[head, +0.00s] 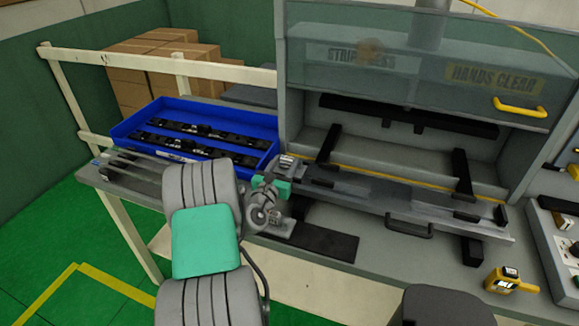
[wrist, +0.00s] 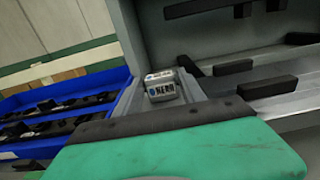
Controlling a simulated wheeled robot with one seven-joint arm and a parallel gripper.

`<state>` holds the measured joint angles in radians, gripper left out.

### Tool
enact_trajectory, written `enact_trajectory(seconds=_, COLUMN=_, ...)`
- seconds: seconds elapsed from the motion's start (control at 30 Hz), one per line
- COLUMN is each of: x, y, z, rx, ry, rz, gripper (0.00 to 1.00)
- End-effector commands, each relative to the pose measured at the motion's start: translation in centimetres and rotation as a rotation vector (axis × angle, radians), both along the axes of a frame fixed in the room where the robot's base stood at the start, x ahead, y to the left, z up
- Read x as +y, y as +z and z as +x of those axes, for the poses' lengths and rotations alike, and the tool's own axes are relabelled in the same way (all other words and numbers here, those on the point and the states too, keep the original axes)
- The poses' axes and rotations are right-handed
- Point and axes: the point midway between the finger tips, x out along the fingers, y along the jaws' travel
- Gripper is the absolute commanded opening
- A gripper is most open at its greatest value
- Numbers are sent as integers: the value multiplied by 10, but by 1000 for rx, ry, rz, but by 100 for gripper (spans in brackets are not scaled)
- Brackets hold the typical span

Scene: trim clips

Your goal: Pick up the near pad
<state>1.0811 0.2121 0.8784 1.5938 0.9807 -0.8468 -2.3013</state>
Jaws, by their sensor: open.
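The near pad is a small grey block (head: 288,163) at the left end of the press's front rail in the head view. In the wrist view, the grey block (wrist: 160,88) carries a white label that appears to read NEAR. My gripper (head: 270,184), with teal parts, is just in front of and below the block in the head view. It is open, and nothing shows held in it. A teal part of mine with a dark edge fills the bottom of the wrist view. The block's lower side is partly hidden, and I cannot tell whether a finger touches it.
A grey press (head: 420,62) with a raised clear guard and yellow handle stands behind the rail (head: 400,193). A blue tray (head: 128,127) of black trim strips is at left. A dark mat (head: 325,243) lies in front. A yellow device (head: 508,281) sits at right.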

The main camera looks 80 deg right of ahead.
Motion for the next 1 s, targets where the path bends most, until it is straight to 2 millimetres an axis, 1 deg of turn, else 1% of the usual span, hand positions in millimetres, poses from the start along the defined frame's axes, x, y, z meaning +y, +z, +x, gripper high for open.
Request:
enact_trajectory(seconds=0.07, x=0, y=0, z=0, rx=0, ry=0, rz=0, gripper=46)
enact_trajectory(seconds=0.6, x=0, y=0, z=0, rx=-1, ry=0, rz=0, gripper=1)
enact_trajectory(seconds=0.63, x=0, y=0, z=0, rx=-1, ry=0, rz=0, gripper=0)
enact_trajectory(seconds=0.87, x=0, y=1, z=0, rx=-2, ry=0, rz=-1, gripper=0)
enact_trajectory(seconds=1.0, x=0, y=8, z=0, rx=-3, ry=-1, rz=-3, gripper=0)
